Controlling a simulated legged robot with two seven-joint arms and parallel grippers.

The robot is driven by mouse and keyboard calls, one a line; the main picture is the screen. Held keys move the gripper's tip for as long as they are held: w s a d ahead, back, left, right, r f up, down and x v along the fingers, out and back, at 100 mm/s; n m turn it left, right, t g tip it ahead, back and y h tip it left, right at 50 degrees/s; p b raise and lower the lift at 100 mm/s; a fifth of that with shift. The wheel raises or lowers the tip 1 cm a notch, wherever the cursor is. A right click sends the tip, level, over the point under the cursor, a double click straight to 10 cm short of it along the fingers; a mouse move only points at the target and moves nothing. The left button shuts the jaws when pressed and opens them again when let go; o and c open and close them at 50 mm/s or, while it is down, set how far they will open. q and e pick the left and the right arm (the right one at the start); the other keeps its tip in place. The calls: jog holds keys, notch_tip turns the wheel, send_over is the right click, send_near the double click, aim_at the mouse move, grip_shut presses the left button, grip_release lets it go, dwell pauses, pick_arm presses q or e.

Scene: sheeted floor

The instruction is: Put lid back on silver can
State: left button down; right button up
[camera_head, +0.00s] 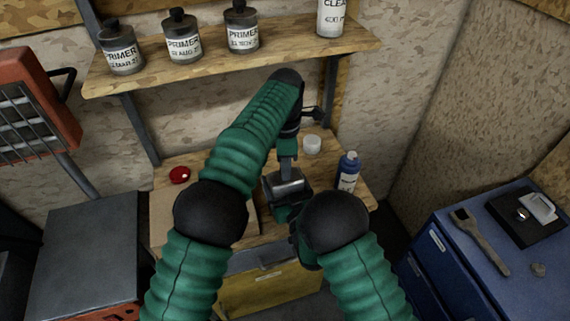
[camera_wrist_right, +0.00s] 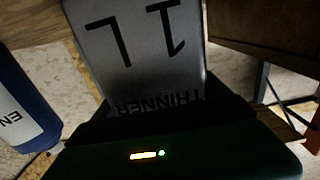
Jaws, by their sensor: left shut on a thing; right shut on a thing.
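The silver can (camera_head: 284,182) stands over the workbench in the head view, partly covered by my arms. The right wrist view shows its grey side (camera_wrist_right: 135,45) with "1L" and "THINNER", upside down in that picture. My right gripper (camera_head: 287,208) is shut on the can's near, lower part. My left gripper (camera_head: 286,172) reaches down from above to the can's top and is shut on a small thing. That thing is hidden at the fingertips, so I cannot tell if it is the lid or whether it touches the can.
A blue bottle (camera_head: 348,171) stands right of the can. A white round object (camera_head: 312,144) is behind it. A red round object (camera_head: 180,175) lies at the bench's left. Primer bottles (camera_head: 183,38) stand on the shelf (camera_head: 270,57) above. A blue cabinet (camera_head: 440,250) is at right.

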pick_arm(q)
jog(key=shift+f, duration=0.3)
